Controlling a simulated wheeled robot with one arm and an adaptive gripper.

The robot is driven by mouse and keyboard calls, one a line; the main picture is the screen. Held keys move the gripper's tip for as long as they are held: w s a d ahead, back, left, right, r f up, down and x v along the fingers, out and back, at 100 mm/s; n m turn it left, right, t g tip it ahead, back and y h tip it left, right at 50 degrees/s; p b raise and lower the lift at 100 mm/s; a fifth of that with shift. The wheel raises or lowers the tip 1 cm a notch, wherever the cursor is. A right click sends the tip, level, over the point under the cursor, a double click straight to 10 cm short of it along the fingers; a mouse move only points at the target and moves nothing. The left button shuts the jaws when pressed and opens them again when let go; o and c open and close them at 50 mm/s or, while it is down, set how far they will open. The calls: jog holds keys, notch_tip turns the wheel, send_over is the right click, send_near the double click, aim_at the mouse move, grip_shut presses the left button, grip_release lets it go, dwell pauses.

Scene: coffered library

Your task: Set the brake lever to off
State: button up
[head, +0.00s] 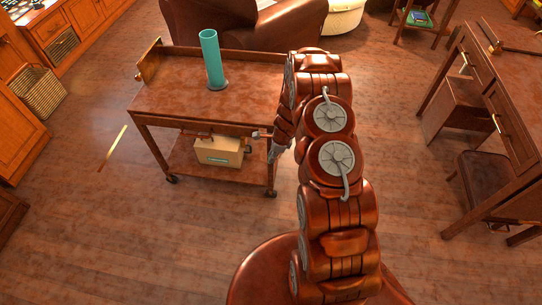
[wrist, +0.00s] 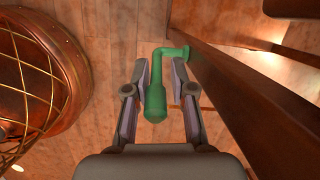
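The brake lever (wrist: 156,95) is green, with a thick rounded handle and a thinner bent arm that runs to the right, to a brown wooden beam. In the wrist view my gripper (wrist: 160,66) is open, with one finger on each side of the handle. The handle lies nearer the left finger; a gap shows on the right. In the head view my gripper (head: 274,152) is low by the right front corner of the wooden cart (head: 150,98). The lever cannot be made out clearly there.
A teal cylinder (head: 212,60) stands upright on the cart top. A beige box (head: 220,151) sits on its lower shelf. A wooden desk (head: 500,85) stands at the right, and an armchair (head: 240,22) behind the cart. The floor left of the cart is mostly clear.

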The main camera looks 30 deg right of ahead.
jog(key=shift+o, duration=1)
jog(key=shift+a, duration=0.1)
jog(key=v, duration=1.2)
jog(key=shift+c, duration=0.2)
